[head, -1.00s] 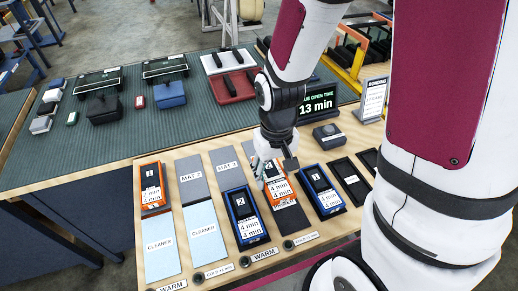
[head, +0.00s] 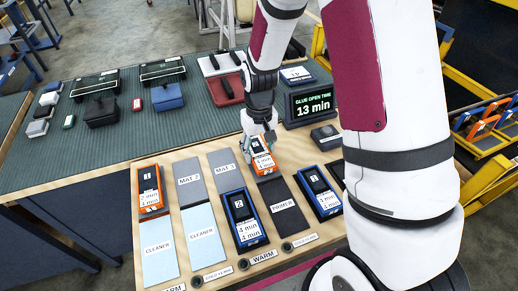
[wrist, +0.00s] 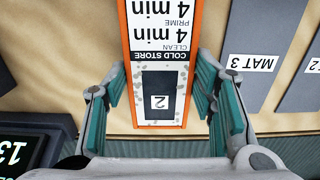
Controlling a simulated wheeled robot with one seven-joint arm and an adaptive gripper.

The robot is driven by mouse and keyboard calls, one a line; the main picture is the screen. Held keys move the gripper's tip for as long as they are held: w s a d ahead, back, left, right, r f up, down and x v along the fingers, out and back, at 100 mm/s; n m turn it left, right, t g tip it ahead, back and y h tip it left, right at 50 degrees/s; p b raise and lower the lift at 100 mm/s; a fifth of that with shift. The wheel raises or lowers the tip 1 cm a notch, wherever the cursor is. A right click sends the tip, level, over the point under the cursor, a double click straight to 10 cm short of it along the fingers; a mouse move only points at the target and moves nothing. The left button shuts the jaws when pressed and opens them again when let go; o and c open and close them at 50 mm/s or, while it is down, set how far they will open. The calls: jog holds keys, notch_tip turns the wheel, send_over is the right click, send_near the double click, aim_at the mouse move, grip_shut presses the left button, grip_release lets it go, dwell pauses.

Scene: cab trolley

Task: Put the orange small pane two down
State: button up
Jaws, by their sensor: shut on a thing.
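The orange small pane two (head: 264,158) has a white label reading 4 min twice. In the wrist view the pane (wrist: 160,65) shows the number 2 on a dark window and the words COLD STORE. My gripper (head: 260,140) is shut on the pane, with a finger along each long side, at its far end. The pane is over the back of the wooden board, beyond the PRIMER card (head: 285,206). A dark patch shows just below its near end; I cannot tell whether the pane is clear of the board.
Another orange pane (head: 150,190) lies at the board's left. Blue panes (head: 243,220) and (head: 320,193) flank the PRIMER card. Grey mats (head: 190,180) and blue CLEANER cards (head: 157,250) lie leftward. A GLUE OPEN TIME screen (head: 311,104) reads 13 min behind, right of my gripper.

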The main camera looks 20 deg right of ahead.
aim_at(259, 151)
jog(key=shift+f, duration=0.25)
jog(key=o, duration=1.3)
jog(key=shift+f, duration=0.1)
notch_tip(259, 151, up, 12)
jog(key=s+r+t, duration=0.2)
jog(key=s+r, duration=0.8)
jog(key=r, duration=0.2)
jog(key=s+r+t, duration=0.1)
jog(key=s+r, duration=0.2)
jog(key=s, duration=1.2)
jog(key=shift+d+p, duration=0.15)
jog(key=shift+p, duration=0.15)
jog(key=shift+s+r, duration=0.1)
jog(key=shift+r, duration=0.05)
